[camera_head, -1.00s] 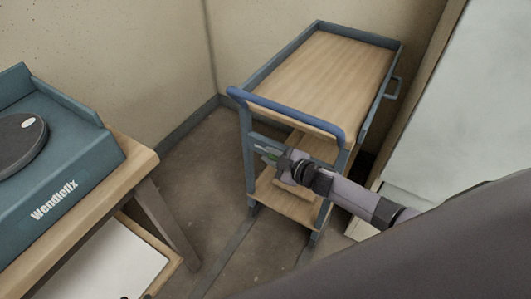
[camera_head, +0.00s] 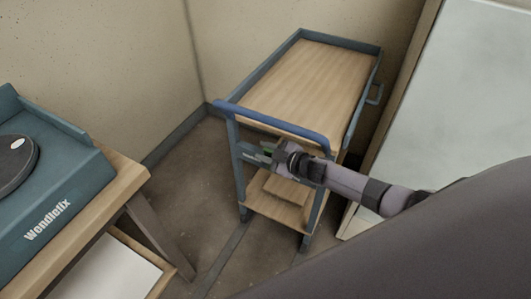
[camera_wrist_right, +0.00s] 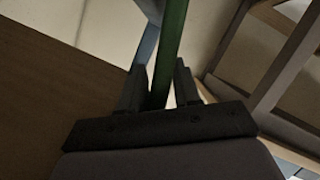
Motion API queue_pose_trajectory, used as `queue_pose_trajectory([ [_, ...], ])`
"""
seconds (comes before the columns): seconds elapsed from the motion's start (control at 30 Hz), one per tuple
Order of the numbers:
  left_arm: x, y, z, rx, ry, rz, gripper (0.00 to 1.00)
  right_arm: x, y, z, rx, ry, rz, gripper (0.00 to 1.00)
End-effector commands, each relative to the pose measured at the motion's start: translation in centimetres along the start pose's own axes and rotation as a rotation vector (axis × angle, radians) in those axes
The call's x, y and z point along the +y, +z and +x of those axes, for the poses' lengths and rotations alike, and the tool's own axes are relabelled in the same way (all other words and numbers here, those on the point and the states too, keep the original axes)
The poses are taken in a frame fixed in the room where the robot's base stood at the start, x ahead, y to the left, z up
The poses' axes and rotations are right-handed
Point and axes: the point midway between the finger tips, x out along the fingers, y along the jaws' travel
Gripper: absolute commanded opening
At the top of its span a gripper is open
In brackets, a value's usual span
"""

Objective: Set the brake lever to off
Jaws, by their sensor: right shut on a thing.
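The trolley has a blue push handle (camera_head: 272,123), a wooden top (camera_head: 312,82) and a lower shelf (camera_head: 275,207). My right gripper (camera_head: 262,152) is at the handle end of the trolley, below the push handle. In the right wrist view a green lever (camera_wrist_right: 170,45) stands between the two fingers of my right gripper (camera_wrist_right: 160,85), which are shut on it. In the head view only a small green bit of it shows beside the gripper; the rest is hidden. I cannot read an on or off marking. My left gripper is not in view.
A bench (camera_head: 126,182) with a teal machine (camera_head: 50,190) marked "Wendlefix" stands at the left. Walls close in behind the trolley, and a pale panel (camera_head: 460,90) stands at its right. Bare floor (camera_head: 190,200) lies between bench and trolley.

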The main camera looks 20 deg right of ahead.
Motion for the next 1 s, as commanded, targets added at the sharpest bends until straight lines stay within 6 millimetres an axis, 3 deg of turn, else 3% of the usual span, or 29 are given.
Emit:
queue_pose_trajectory([
  [0.03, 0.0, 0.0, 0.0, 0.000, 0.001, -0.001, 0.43, 0.9, 0.6, -0.1, -0.019, 0.016, -0.013, 0.00],
  [0.27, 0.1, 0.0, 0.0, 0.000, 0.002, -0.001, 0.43, 0.9, 0.6, -0.1, -0.019, 0.015, -0.013, 0.00],
  [0.3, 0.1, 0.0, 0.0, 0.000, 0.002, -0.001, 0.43, 0.9, 0.6, -0.1, -0.019, 0.015, -0.014, 0.40],
  [0.83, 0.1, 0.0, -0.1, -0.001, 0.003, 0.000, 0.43, 0.4, 0.4, -0.1, -0.013, 0.007, -0.006, 0.40],
  [1.0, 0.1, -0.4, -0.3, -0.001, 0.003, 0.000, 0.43, 0.4, 0.3, -1.1, -0.013, 0.006, -0.005, 0.40],
])
